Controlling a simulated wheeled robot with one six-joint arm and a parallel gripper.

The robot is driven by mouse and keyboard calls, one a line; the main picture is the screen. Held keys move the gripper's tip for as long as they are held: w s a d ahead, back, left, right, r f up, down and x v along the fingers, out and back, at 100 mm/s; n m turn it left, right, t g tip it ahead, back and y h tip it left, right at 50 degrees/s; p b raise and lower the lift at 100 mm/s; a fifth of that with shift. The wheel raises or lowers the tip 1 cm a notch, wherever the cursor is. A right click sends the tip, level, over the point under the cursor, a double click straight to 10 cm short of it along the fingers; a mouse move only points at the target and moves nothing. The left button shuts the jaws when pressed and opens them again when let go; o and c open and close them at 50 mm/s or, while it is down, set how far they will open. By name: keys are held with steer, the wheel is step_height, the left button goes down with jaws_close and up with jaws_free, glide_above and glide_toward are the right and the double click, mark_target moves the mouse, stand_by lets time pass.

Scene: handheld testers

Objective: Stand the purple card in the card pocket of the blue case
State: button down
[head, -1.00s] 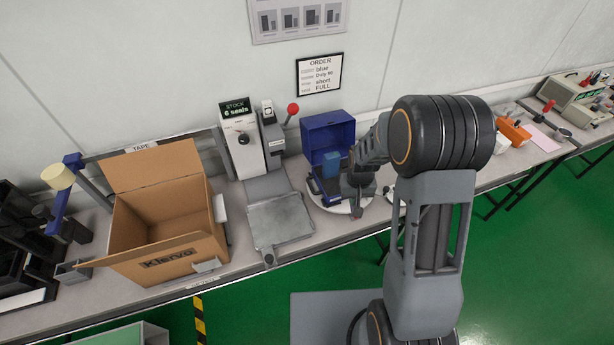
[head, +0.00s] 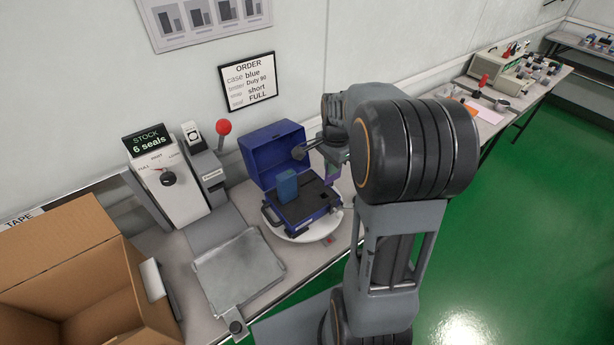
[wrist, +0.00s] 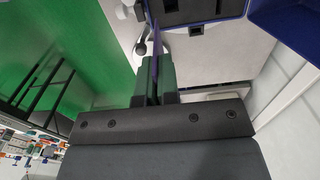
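The blue case (head: 312,210) stands with its lid open on a white round turntable (head: 331,226). A blue block-shaped thing (head: 287,186) stands upright in its dark insert, which has dark recesses; I cannot tell which is the card pocket. My gripper (wrist: 155,78) is shut on the purple card (wrist: 156,42), which shows edge-on as a thin strip between the fingers in the wrist view. The case (wrist: 213,14) is beyond the fingertips, up and to the right there.
A grey tray plate (head: 240,268) and a seal dispenser (head: 175,185) with a red-knobbed lever (head: 223,128) stand left of the case. A cardboard box (head: 60,270) is at far left. The order sign (head: 248,80) hangs behind. Green floor lies right of the bench.

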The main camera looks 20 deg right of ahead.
steer(key=w+a+f, duration=0.1)
steer(key=w+f, duration=0.1)
steer(key=w+a+f, duration=0.1)
steer(key=w+f, duration=0.1)
steer(key=w, duration=0.1)
steer(key=w+a+f+p, duration=0.1)
steer(key=w+f, duration=0.2)
steer(key=shift+w+a, duration=0.1)
steer(key=shift+w, duration=0.05)
steer(key=shift+w+a+f, duration=0.1)
steer(key=shift+w+f, duration=0.2)
steer(key=shift+f, duration=0.25)
steer(key=shift+f+p, duration=0.35)
steer(key=shift+f, duration=1.05)
steer(key=shift+f, duration=0.15)
steer(key=c, duration=1.4)
jaws_free()
steer(key=shift+o, duration=0.2)
